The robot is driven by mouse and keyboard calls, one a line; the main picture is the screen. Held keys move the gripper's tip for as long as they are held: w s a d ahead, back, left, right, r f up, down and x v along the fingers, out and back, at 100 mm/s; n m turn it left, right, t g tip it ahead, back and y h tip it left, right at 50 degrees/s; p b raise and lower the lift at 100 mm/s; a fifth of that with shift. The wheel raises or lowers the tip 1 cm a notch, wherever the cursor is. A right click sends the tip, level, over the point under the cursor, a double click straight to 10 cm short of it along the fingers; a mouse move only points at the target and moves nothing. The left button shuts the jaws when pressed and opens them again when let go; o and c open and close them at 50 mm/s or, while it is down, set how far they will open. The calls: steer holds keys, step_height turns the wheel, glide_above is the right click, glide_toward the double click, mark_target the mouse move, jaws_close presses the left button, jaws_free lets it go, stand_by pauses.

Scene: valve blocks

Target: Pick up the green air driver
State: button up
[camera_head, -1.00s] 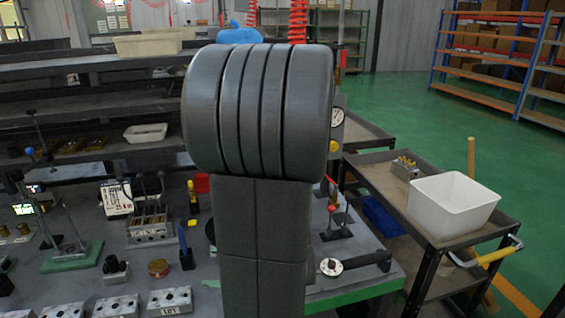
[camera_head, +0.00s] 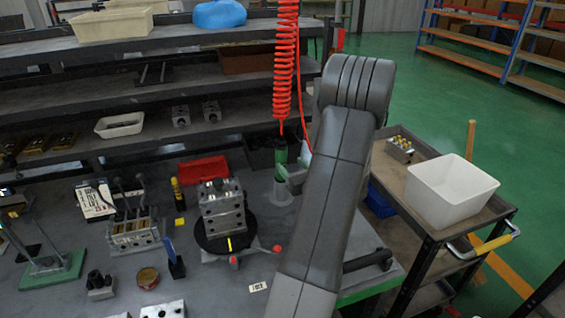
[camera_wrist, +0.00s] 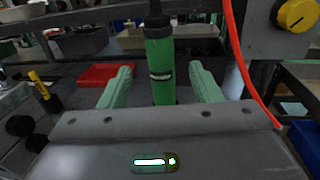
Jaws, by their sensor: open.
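The green air driver (camera_head: 281,160) stands upright on the bench, with its black top end under the red coiled hose (camera_head: 284,70). In the wrist view the green driver (camera_wrist: 160,62) rises between the two green fingers of my gripper (camera_wrist: 162,85). The fingers are open, one on each side, with gaps showing between them and the driver. In the head view my gripper (camera_head: 292,177) is beside the driver, and my arm hides part of the bench behind it. The driver's lower end is partly hidden in the wrist view.
A metal valve block (camera_head: 222,208) sits on a round black turntable left of the driver. A red bin (camera_head: 203,169) lies behind it. A cart with a white bin (camera_head: 450,190) stands at right. A red hose (camera_wrist: 238,60) hangs right of my gripper.

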mark_target(284, 157)
steer(key=p+x, duration=0.2)
steer(key=x, duration=0.6)
steer(key=shift+f, duration=0.2)
steer(key=shift+r, duration=0.1)
jaws_close()
